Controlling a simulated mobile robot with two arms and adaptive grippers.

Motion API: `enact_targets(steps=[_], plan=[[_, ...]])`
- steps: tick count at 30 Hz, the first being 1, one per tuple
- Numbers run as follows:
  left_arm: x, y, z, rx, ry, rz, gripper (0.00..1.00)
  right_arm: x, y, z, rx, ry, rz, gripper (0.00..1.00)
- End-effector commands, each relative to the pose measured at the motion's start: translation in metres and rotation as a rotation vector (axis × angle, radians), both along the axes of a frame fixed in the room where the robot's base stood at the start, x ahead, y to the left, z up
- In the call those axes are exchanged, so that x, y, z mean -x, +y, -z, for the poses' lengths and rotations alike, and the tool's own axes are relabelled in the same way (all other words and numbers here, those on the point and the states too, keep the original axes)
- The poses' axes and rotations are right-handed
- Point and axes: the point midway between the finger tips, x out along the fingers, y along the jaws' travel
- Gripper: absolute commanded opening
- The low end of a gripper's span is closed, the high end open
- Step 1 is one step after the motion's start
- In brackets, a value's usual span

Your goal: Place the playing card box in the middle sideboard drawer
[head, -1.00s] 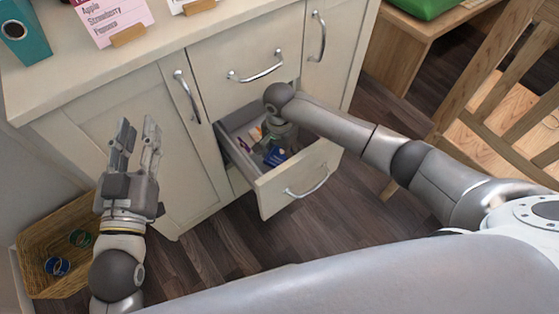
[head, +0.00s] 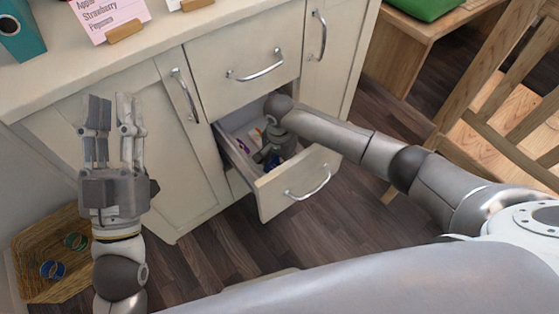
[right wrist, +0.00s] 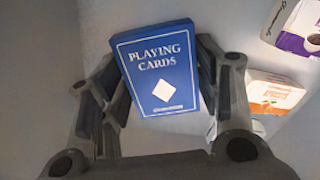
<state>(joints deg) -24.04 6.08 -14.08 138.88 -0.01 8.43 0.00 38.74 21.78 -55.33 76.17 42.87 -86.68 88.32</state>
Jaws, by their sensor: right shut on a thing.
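The sideboard drawer below the shut top drawer is pulled open; its front (head: 301,184) shows in the head view. My right gripper (head: 268,155) reaches down inside this drawer. In the right wrist view it is shut on the blue playing card box (right wrist: 158,65), with one finger at each side of it. The box stands roughly upright in the picture, printed face to the camera. I cannot tell whether it touches the drawer floor. In the head view my gripper mostly hides it. My left gripper (head: 113,112) is open and empty, fingers up, before the left sideboard door.
In the drawer lie a purple-and-white box (right wrist: 297,28) and an orange-and-white box (right wrist: 272,97). The top drawer (head: 247,60) is shut. A wicker basket (head: 40,285) with cans stands at lower left. A wooden chair (head: 505,110) is at right.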

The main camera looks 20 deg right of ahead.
Motion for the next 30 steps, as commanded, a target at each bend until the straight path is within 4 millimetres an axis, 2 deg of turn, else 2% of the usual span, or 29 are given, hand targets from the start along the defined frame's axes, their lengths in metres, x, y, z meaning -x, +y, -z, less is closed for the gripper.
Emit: enact_targets(steps=[2,3,7,21,26,30], plan=[[-0.001,0.0,0.001,-0.004,0.012,-0.001,0.31,0.0,0.0,0.002,-0.001,0.001,0.0,0.33],[-0.002,0.0,0.003,-0.005,0.016,-0.001,0.31,0.0,0.0,0.002,-0.001,0.001,0.0,0.62],[-0.002,0.0,0.003,-0.005,0.016,-0.001,0.31,0.0,0.0,0.002,-0.001,0.001,0.0,0.79],[0.0,0.0,-0.001,-0.001,0.002,-0.001,0.31,0.0,0.0,-0.003,0.0,0.0,0.0,0.8],[-0.011,0.0,0.018,-0.036,0.126,-0.007,0.31,0.0,0.0,-0.016,-0.001,-0.001,0.0,0.8],[-0.02,0.001,0.043,-0.075,0.266,-0.016,0.31,0.0,0.0,-0.03,-0.001,0.0,0.0,0.8]])
